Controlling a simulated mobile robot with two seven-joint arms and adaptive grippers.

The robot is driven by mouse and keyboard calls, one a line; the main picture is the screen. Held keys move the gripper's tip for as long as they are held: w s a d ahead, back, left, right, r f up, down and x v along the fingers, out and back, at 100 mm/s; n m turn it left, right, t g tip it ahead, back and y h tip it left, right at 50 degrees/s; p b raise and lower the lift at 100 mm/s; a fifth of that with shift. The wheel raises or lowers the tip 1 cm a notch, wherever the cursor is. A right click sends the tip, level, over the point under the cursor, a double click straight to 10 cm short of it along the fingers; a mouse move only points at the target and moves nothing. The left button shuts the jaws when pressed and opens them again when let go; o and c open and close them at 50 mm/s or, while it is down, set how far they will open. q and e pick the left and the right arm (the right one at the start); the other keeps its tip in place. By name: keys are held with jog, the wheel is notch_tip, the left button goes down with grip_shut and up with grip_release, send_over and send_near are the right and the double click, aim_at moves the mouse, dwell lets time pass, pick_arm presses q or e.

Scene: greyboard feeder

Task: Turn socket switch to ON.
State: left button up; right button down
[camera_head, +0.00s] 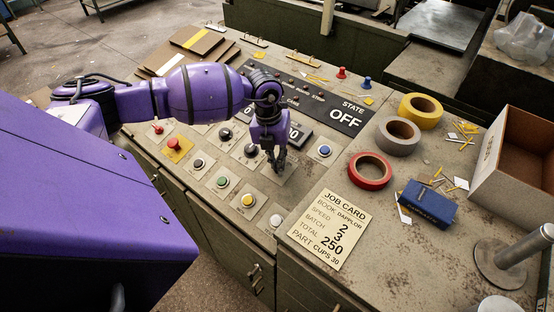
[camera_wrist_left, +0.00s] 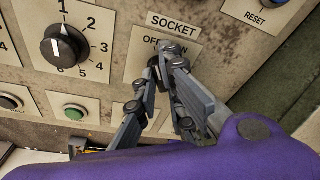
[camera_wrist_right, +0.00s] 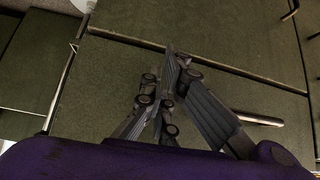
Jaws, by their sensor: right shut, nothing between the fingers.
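The socket switch sits on a pale plate labelled SOCKET (camera_wrist_left: 186,27), with OFF and part of ON printed below. The left fingertips hide most of the switch; a dark bit shows beside them. My left gripper (camera_head: 276,158) points down at this plate on the sloped panel. In the left wrist view its fingertips (camera_wrist_left: 163,66) are close together over the switch; I cannot tell whether they grip it. The display (camera_head: 335,108) reads STATE OFF. My right gripper (camera_wrist_right: 161,88) is shut and empty, in front of green cabinet fronts; the head view does not show it.
A numbered dial (camera_wrist_left: 64,46) is left of the socket plate, and a blue RESET button (camera_head: 323,151) is right of it. A green button (camera_head: 222,181) and a red button (camera_head: 173,144) are nearby. Tape rolls (camera_head: 370,170), a job card (camera_head: 329,229) and an open box (camera_head: 488,157) lie right.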

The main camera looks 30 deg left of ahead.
pick_arm(q)
grip_shut()
pick_arm(e)
jog(key=shift+d, duration=0.25)
pick_arm(q)
jog(key=shift+m, duration=0.4)
pick_arm(e)
jog(key=shift+s+d+f, duration=0.1)
jog(key=shift+d+f, duration=0.05)
pick_arm(q)
jog(key=m+y+b, duration=0.1)
jog(key=m, duration=0.3)
jog(key=shift+d+m, duration=0.15)
jog(key=shift+m, duration=0.15)
jog(key=m, duration=0.3)
jog(key=shift+d+y+b, duration=0.1)
jog(key=shift+y+b, duration=0.2)
jog(key=shift+y, duration=0.1)
jog(key=shift+m+y+b, duration=0.3)
jog(key=shift+m, duration=1.3)
pick_arm(e)
jog(key=shift+s+d+f, duration=0.1)
jog(key=shift+s+f, duration=0.05)
jog(key=shift+f, duration=0.65)
jog(key=shift+s+f, duration=0.1)
pick_arm(q)
jog(key=o, duration=0.7)
grip_release()
pick_arm(e)
jog(key=shift+f, duration=0.1)
